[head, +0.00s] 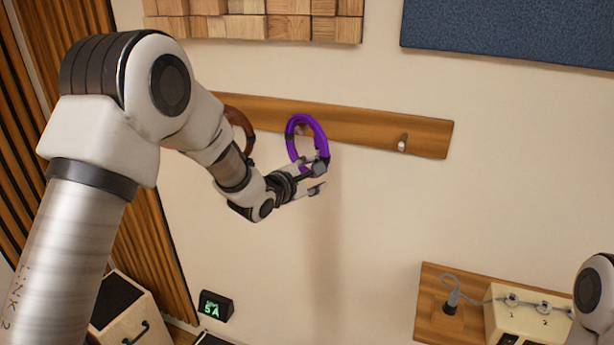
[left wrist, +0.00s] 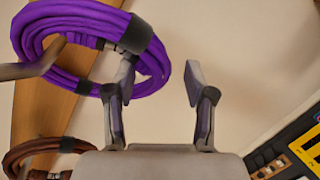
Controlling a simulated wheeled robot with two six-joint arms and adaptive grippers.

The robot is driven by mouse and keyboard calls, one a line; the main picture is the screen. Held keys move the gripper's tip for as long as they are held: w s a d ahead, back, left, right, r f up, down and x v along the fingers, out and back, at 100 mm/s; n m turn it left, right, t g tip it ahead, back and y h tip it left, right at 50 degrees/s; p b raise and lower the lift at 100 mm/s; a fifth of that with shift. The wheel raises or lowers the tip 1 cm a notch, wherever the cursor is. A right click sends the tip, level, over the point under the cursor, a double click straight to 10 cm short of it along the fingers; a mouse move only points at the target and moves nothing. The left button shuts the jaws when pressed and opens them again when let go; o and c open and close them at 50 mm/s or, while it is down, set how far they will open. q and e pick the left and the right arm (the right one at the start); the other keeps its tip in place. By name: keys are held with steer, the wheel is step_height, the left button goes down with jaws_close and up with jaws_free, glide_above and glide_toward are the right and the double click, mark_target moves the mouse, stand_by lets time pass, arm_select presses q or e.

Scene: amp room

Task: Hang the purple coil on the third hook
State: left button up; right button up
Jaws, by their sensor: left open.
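The purple coil (head: 320,133) hangs against the wooden rail (head: 365,130) on the wall, around a hook (head: 300,130). In the left wrist view the purple coil (left wrist: 100,18) is at upper left with dark bands, and a hook-like bar (left wrist: 35,66) crosses its opening. My left gripper (head: 320,177) is at the coil's lower right edge, its jaws apart. In the left wrist view the left gripper (left wrist: 159,75) has nothing between its fingers; one finger overlaps the coil's edge, and I cannot tell if they touch. My right gripper is out of view.
A brown coil (head: 243,130) hangs left of the purple one, partly behind my left arm. A bare hook (head: 402,143) is at the rail's right. The rail's left part is hidden. A shelf (head: 430,301) with a cream box (head: 494,318) sits lower right.

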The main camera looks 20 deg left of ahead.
arm_select(q)
steer(key=v, duration=1.2)
steer(key=s+d+f+m+g+b, duration=0.1)
steer(key=s+f+g+b, duration=0.3)
steer(key=f, duration=1)
steer(key=s+f+g+y+b, duration=0.15)
steer(key=s+f, duration=0.35)
steer(key=f, duration=0.8)
steer(key=s+d+f+m+g+b, duration=0.1)
steer(key=s+f+g+b, duration=0.3)
steer(key=f, duration=1)
steer(key=s+f+m+g, duration=0.1)
steer(key=s+f+m, duration=0.3)
steer(key=s+m, duration=0.2)
steer(key=s+a+f+m+g+y+b, duration=0.1)
steer(key=s+f+m+g, duration=0.1)
steer(key=s+f+m, duration=0.2)
steer(key=s+a+f+m+g+y+b, duration=0.1)
steer(key=s+f+m, duration=0.3)
steer(key=s+m, duration=0.5)
steer(key=s+g, duration=0.1)
steer(key=s, duration=0.1)
steer(key=shift+s+a+m, duration=0.2)
steer(key=shift+s+m, duration=0.2)
